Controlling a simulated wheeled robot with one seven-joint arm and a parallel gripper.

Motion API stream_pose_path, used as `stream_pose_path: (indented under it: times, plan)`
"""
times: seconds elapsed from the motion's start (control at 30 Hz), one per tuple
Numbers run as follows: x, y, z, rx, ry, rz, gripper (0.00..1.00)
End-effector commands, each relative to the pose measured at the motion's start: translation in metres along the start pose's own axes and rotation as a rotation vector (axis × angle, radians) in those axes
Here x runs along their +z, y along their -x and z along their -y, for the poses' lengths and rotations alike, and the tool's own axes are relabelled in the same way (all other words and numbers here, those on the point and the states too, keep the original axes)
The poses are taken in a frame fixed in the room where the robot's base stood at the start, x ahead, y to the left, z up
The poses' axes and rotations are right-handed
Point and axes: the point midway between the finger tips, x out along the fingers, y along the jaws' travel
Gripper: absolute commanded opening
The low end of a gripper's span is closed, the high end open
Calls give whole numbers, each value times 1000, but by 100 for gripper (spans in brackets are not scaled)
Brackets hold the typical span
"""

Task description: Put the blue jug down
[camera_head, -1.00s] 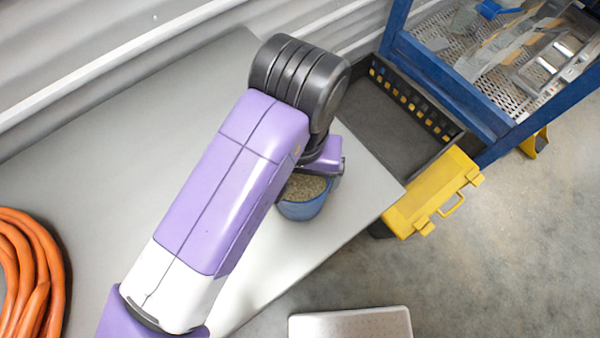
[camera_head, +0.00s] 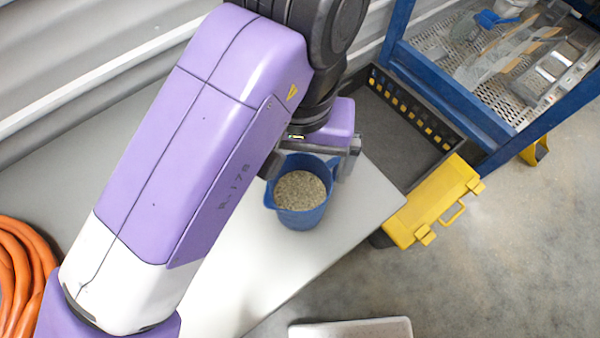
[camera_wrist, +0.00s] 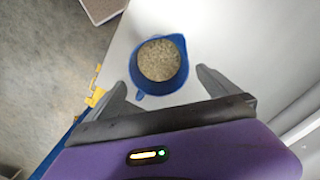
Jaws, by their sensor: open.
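The blue jug (camera_head: 299,218) stands upright on the light grey table (camera_head: 235,290), filled with a grainy tan material. It also shows in the wrist view (camera_wrist: 159,90), just beyond the fingertips, with clear table around it. My gripper (camera_head: 312,165) is open and above and behind the jug in the head view. In the wrist view my gripper (camera_wrist: 160,84) has its two fingers spread wide on either side of the jug's near side, apart from it. The jug's far rim is partly covered by my gripper in the head view.
A yellow toolbox (camera_head: 432,205) and a black tray (camera_head: 400,130) stand beyond the table's right end, next to a blue-framed rack (camera_head: 455,95). An orange coiled hose (camera_head: 20,280) lies at left. A pale container (camera_head: 350,328) is at the bottom edge. Corrugated wall runs behind.

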Motion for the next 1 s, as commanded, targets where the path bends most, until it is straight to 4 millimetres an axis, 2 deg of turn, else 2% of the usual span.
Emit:
stream_pose_path:
  times: [0.1, 0.23, 0.53, 0.63, 0.77, 0.9, 1.0]
  plan:
    - [-1, 16, 0, -1, -1, -1, 100]
    - [0, 25, 0, 0, -1, -1, 100]
    - [-1, 28, -1, 2, -1, -3, 100]
    - [-12, 25, -12, 30, -15, -42, 100]
    - [-54, 20, -52, 131, -55, -192, 100]
    - [-112, 27, -116, 300, -90, -434, 100]
    - [-146, 40, -158, 419, -90, -600, 100]
